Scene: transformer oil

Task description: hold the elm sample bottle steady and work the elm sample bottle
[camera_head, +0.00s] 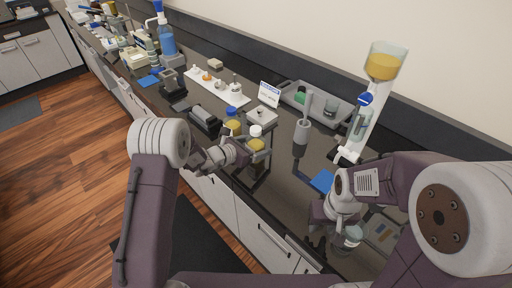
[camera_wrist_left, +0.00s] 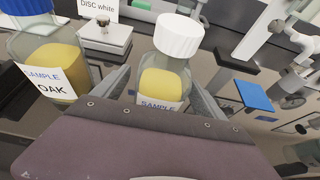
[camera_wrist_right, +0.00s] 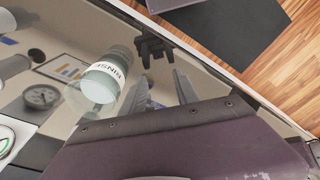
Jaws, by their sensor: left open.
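The white-capped sample bottle (camera_head: 257,144) holds yellow liquid and stands upright on the dark bench. In the left wrist view this bottle (camera_wrist_left: 165,75) shows a label reading "SAMPLE"; the word below is hidden by my gripper body. My left gripper (camera_wrist_left: 158,88) is open, with one finger on each side of this bottle. A blue-capped bottle (camera_wrist_left: 50,65) labelled "SAMPLE OAK" stands just left of it; it also shows in the head view (camera_head: 233,125). My right gripper (camera_wrist_right: 162,82) looks open and empty, low over the bench near its front edge.
A clear bottle marked "RINSE" (camera_wrist_right: 102,82) stands beside my right gripper's finger. A dark clamp-like piece (camera_wrist_right: 153,45) lies ahead of the fingertips. A blue pad (camera_head: 322,181), a white stand with a yellow-filled vessel (camera_head: 383,66) and a grey tray (camera_head: 345,112) are to the right.

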